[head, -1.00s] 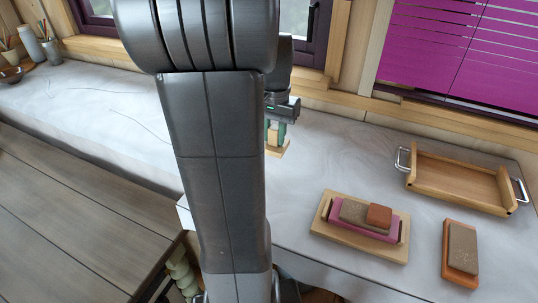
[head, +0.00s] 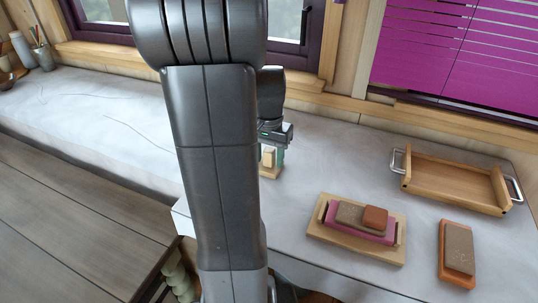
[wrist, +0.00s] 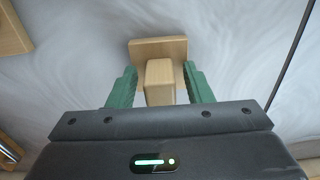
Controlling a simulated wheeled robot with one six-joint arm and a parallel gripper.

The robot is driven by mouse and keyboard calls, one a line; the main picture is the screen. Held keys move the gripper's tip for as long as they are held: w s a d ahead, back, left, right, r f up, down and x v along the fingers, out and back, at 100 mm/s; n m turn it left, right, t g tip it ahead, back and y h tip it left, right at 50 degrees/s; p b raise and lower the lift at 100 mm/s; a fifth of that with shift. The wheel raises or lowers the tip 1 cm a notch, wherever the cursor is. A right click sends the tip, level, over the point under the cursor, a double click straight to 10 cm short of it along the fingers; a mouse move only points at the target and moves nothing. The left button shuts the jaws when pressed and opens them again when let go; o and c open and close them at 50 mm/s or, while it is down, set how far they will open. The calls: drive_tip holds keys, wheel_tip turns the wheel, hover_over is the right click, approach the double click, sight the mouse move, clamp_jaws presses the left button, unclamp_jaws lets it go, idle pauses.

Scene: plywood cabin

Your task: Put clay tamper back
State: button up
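The clay tamper is a pale wooden block with an upright square handle (head: 269,158). It appears to rest on the marble counter, just right of my arm in the head view. In the wrist view the handle (wrist: 160,80) is between the green fingers, with the base block (wrist: 158,48) beyond it. My gripper (wrist: 160,82) points down over the tamper. It is open, with a narrow gap showing on each side of the handle. My arm hides part of the counter left of the tamper in the head view.
A wooden tray with metal handles (head: 452,184) stands empty at the right. A wooden holder (head: 330,237) bears a pink piece with stones on it. Another stone block (head: 457,250) lies at the front right. Pots with tools (head: 38,46) stand far left. Windows line the back.

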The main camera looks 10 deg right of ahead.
sight(269, 150)
wheel_tip(269, 150, up, 12)
drive_tip(key=shift+r+p, duration=0.2)
drive_tip(key=shift+p, duration=0.25)
